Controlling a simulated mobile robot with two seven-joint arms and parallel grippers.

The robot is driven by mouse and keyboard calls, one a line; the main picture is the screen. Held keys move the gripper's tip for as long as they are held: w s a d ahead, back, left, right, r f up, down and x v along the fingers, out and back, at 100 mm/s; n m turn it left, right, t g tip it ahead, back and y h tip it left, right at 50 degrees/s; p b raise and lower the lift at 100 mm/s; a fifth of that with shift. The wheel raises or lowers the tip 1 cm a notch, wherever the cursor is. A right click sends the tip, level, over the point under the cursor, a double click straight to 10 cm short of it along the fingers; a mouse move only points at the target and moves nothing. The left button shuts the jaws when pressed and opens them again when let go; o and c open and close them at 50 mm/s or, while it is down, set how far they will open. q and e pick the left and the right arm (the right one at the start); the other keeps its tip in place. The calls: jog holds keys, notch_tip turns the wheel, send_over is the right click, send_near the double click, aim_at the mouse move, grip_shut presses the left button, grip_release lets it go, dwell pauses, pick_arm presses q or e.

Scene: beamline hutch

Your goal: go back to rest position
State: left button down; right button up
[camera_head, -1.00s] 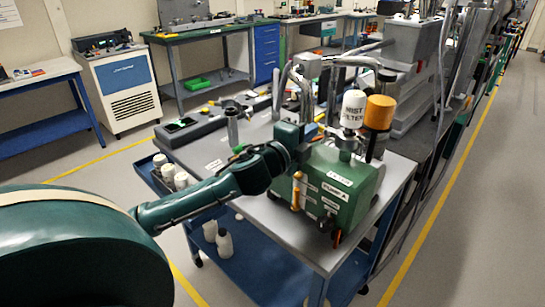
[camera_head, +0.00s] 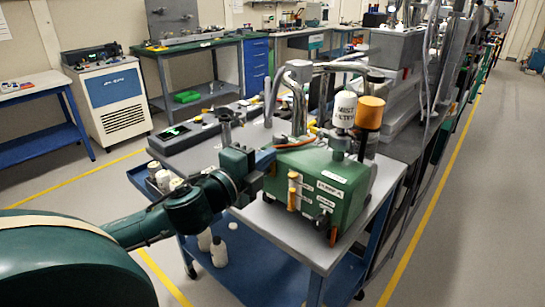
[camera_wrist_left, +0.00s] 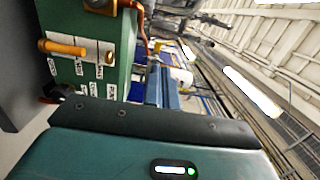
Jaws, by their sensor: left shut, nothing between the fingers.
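My left arm comes in from the left in the head view. Its gripper (camera_head: 263,159) is at the left side of the green pump (camera_head: 325,186), above the grey cart top. The gripper is shut and holds nothing. The fingertips are small and partly lost against the pump, so I cannot tell whether they touch it. In the left wrist view, the green pump (camera_wrist_left: 92,70) with its labels and an orange-yellow handle fills the left. My right gripper is not in view.
The pump stands on a grey-topped cart (camera_head: 290,238) with a blue lower shelf. A white mist filter (camera_head: 345,109) and an orange canister (camera_head: 369,113) rise above it. White bottles (camera_head: 163,180) sit in a side tray. Open floor lies right of the cart.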

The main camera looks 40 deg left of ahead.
pick_arm(q)
jog(key=shift+s+f, duration=0.1)
jog(key=s+d+f+n+g+h+p, duration=0.1)
jog(key=s+d+f+n+g, duration=0.2)
jog(key=f, duration=0.7)
jog(key=s+d+f+n+g+p, duration=0.1)
jog(key=s+d+f+n+g, duration=0.25)
jog(key=f, duration=0.65)
jog(key=s+d+f+n+h, duration=0.2)
jog(key=s+d+f+n, duration=0.6)
jog(key=d, duration=0.4)
jog(key=shift+s+f+n+g+p, duration=0.35)
jog(key=shift+s+f+g+p, duration=0.1)
jog(key=shift+s+f, duration=0.35)
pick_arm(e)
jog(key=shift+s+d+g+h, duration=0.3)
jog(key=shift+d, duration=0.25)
pick_arm(q)
jog(key=shift+d, duration=0.1)
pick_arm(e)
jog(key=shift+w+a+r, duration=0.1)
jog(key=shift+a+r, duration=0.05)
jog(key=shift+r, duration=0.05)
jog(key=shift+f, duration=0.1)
pick_arm(q)
jog(key=c, duration=2.2)
grip_release()
jog(key=shift+w, duration=0.1)
